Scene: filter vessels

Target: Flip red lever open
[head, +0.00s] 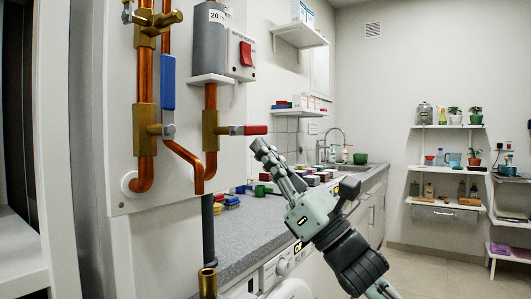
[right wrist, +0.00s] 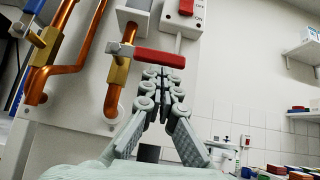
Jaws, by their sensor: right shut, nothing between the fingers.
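The red lever (head: 255,130) sticks out horizontally to the right from a brass valve (head: 210,131) on a copper pipe, crosswise to that pipe. It also shows in the right wrist view (right wrist: 158,57), lying level just above the fingertips. My right gripper (head: 260,147) is shut and empty, its fingertips pointing up just below the lever's outer part. The shut fingers also show in the right wrist view (right wrist: 158,74). I cannot tell whether they touch the lever. My left gripper is not in view.
A blue lever (head: 168,82) stands upright beside the left copper pipe (head: 145,82). A grey box with a red switch (head: 246,54) is mounted above the red lever. The counter (head: 250,215) below holds several small coloured items. Open space lies right of the lever.

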